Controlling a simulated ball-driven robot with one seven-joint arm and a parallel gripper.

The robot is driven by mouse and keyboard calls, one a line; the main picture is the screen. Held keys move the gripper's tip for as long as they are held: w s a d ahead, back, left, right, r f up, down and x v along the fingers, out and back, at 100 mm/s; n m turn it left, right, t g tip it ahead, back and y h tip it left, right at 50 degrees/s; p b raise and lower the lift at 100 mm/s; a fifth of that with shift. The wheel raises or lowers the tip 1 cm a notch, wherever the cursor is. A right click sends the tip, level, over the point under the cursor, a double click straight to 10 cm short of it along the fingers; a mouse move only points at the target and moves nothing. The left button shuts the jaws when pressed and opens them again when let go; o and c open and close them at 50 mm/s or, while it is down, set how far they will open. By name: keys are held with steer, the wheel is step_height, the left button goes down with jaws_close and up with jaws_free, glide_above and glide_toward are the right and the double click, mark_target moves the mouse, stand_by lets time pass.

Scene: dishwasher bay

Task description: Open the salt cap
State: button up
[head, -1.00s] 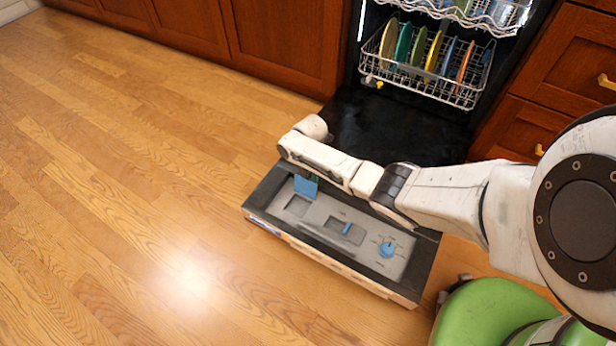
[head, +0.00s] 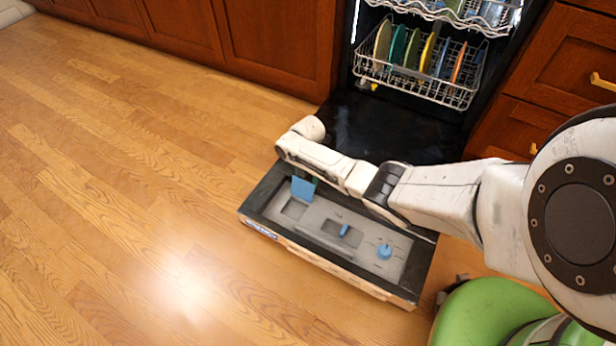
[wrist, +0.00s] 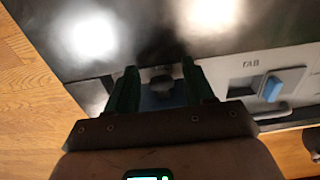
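The grey panel (head: 320,214) lies face up on the lowered dishwasher door. It carries a raised blue flap (head: 303,190) at its left, a blue slider (head: 344,230) in the middle and a round blue knob (head: 385,251) at the right. I cannot read which of these is the salt cap. My gripper (wrist: 159,65) shows two green fingers standing apart in the wrist view. A shadowed dark bluish part lies between them, and I cannot tell if they touch it. The blue slider, marked TAB, is to their right (wrist: 272,88). My arm mostly hides the gripper in the head view.
The lower rack (head: 420,78) with several coloured plates stands inside the dishwasher, behind the black door (head: 395,130). Wooden cabinets (head: 275,40) flank it on both sides. The wooden floor (head: 130,200) to the left is clear.

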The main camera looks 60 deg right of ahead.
steer(key=shift+a, duration=0.15)
steer(key=shift+w+r, duration=0.1)
steer(key=shift+r, duration=0.15)
step_height(320, 180, up, 10)
steer(key=p, duration=0.7)
steer(key=shift+r, duration=0.1)
